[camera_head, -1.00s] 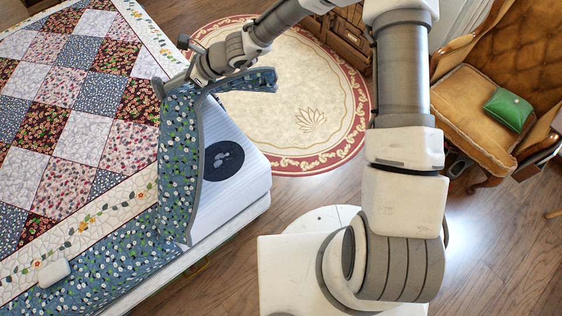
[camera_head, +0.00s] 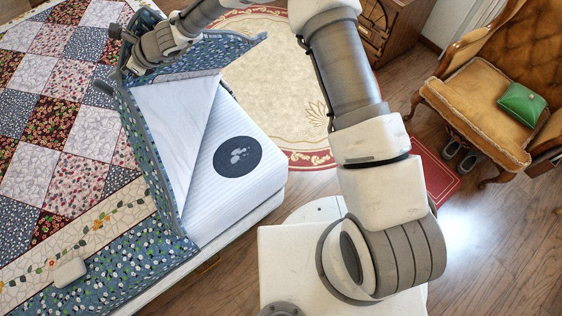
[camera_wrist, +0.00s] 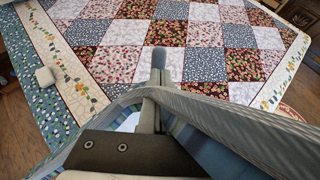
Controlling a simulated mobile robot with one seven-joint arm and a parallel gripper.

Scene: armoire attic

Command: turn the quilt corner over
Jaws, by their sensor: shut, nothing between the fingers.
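The patchwork quilt (camera_head: 62,170) with a blue floral border covers the bed. Its near corner is lifted and folded back, with the raised edge standing up around my arm's end. The lifted flap (camera_head: 215,57) juts to the right. Under it the white striped mattress (camera_head: 262,175) with a dark oval mark (camera_head: 237,157) lies bare. My gripper (camera_wrist: 158,62) is shut and shows nothing between its fingers. It is above the quilt, beside the raised cloth; the cloth partly hides it in the head view. In the wrist view the quilt's patches (camera_wrist: 180,32) spread beyond the fingers.
A small white block (camera_head: 70,272) lies on the quilt's border and also shows in the wrist view (camera_wrist: 44,77). A round rug (camera_head: 270,80) is on the floor. An orange armchair (camera_head: 470,100) with a green pouch (camera_head: 521,104) stands right.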

